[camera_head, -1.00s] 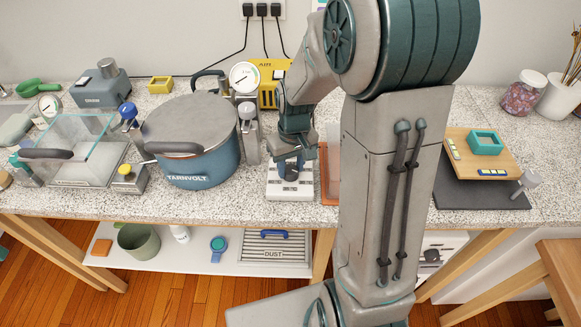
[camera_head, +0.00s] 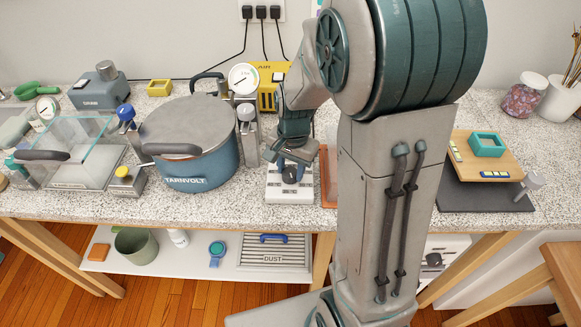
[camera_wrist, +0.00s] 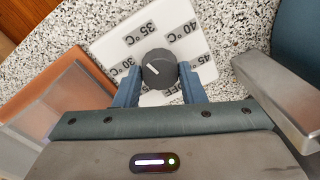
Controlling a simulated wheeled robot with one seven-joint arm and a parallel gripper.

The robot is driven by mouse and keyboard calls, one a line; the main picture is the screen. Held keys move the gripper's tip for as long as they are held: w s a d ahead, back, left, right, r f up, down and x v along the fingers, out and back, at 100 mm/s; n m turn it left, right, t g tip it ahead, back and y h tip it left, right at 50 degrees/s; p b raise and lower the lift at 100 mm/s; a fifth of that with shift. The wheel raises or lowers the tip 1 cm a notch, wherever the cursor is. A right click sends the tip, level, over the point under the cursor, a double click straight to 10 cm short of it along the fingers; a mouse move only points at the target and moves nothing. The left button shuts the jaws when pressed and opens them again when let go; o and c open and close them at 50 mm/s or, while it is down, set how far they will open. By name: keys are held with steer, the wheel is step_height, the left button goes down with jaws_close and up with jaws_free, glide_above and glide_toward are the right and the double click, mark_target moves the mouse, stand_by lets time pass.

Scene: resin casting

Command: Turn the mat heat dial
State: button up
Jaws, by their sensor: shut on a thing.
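The heat dial is a dark round knob (camera_wrist: 158,68) on a white control box (camera_wrist: 110,45), also seen in the head view as a white box (camera_head: 290,194) at the bench front. In the wrist view its face reads 30, 35, 40 and 45 °C, with OFF partly hidden below the knob. The knob's white mark points up-left, between 30 and 35. My gripper (camera_wrist: 160,84) is shut on the knob, one blue finger on each side. In the head view, my gripper (camera_head: 290,163) hides part of the box from above.
A blue pot (camera_head: 205,170) and a gauge (camera_head: 243,79) stand left of the box. An orange-edged clear panel (camera_wrist: 65,95) lies close beside it. A dark mat (camera_head: 470,200) carrying a wooden board (camera_head: 507,165) lies to the right, past my arm.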

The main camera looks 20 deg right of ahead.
mark_target(293, 173)
steer(key=shift+m, duration=1.2)
steer(key=o, duration=1)
steer(key=r, duration=1.4)
steer(key=shift+s+d, duration=0.15)
steer(key=shift+s, duration=0.15)
